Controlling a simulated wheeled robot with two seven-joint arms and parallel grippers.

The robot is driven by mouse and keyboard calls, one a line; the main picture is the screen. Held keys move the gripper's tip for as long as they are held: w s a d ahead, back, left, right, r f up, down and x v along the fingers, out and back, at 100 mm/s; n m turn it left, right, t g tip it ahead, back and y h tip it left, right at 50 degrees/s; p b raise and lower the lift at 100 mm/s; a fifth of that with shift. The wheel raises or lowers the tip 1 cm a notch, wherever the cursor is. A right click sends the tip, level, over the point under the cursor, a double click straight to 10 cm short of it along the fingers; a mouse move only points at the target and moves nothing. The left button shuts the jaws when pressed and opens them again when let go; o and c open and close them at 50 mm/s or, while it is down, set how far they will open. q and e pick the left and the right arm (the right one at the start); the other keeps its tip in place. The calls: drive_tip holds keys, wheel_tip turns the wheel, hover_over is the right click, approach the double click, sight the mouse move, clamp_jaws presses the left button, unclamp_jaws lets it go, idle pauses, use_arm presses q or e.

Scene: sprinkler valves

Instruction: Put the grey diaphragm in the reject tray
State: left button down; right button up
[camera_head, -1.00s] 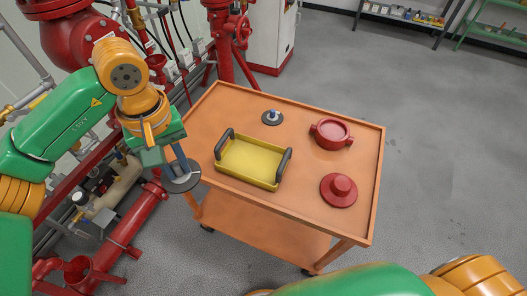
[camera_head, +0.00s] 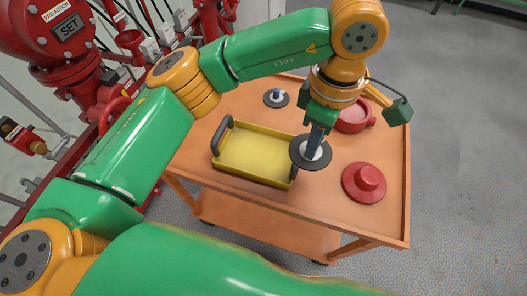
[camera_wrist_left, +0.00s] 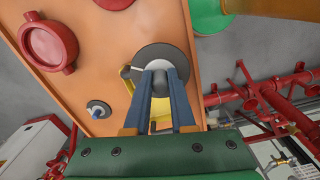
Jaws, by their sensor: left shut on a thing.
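My left gripper (camera_head: 315,143) is shut on the grey diaphragm (camera_head: 299,160), a dark grey disc with a lighter grey centre. The disc is held above the cart and, in the head view, overlaps the right end of the yellow tray (camera_head: 226,166). In the left wrist view, the blue fingers (camera_wrist_left: 159,85) grip the hub of the diaphragm (camera_wrist_left: 180,55). The tray (camera_wrist_left: 139,112) is mostly hidden behind them there. The tray has dark handles and looks empty. My right gripper is not in view.
The orange cart top (camera_head: 330,205) also bears a second dark disc with a bluish centre (camera_head: 276,97), a red round body with lugs (camera_head: 352,117), partly hidden by my arm, and a red flanged cap (camera_head: 367,183). Red pipework (camera_head: 70,50) stands at the left.

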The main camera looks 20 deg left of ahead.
use_arm(q)
drive_tip(key=s+a+f+n, duration=0.1)
drive_tip(key=s+a+n, duration=0.5)
drive_tip(key=s+a, duration=0.15)
drive_tip(key=p, duration=0.2)
hover_over(261, 155)
drive_tip(key=f, duration=0.9)
drive_tip(key=shift+s+f, duration=0.25)
drive_tip(key=shift+f, duration=0.15)
wheel_tip(261, 155, down, 3)
drive_tip(key=shift+w+r, duration=0.1)
drive_tip(key=shift+w, duration=0.05)
drive_tip(key=shift+f, duration=0.6)
drive_tip(key=c, duration=0.8)
unclamp_jaws()
drive_tip(key=shift+r, duration=0.1)
drive_tip(key=shift+o, duration=0.2)
drive_tip(key=shift+r, duration=0.1)
